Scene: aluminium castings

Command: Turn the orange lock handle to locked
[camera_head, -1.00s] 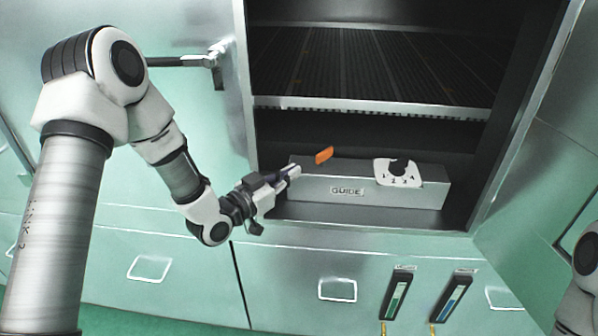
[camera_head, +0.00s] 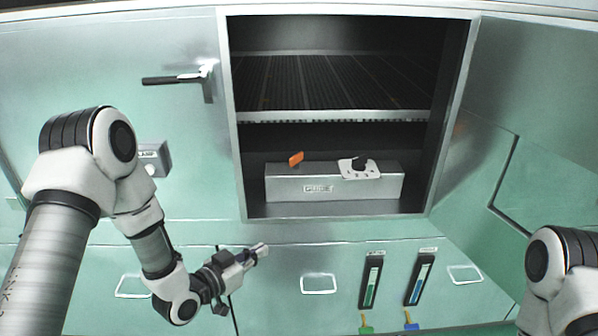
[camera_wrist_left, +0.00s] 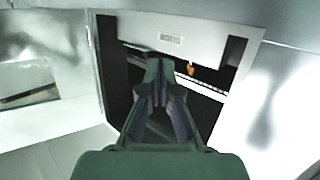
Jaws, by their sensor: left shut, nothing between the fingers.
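The orange lock handle (camera_head: 296,158) stands up at the left end of the top of a long grey box (camera_head: 385,188) inside the open cabinet. It leans to the right; whether that is its locked position I cannot tell. In the left wrist view a small orange piece (camera_wrist_left: 191,69) shows by the box (camera_wrist_left: 205,45). My left gripper (camera_head: 262,249) is shut and empty, below and left of the handle, outside the opening and apart from it. Its closed fingers also show in the left wrist view (camera_wrist_left: 160,72). My right arm shows at the right edge; its gripper is out of view.
A white dial plate with a black knob (camera_head: 359,167) sits on the box's right half. A ribbed shelf (camera_head: 330,116) spans the cabinet above. A door handle (camera_head: 180,78) sticks out at upper left. Two gauges (camera_head: 371,283) (camera_head: 420,280) are on the lower front.

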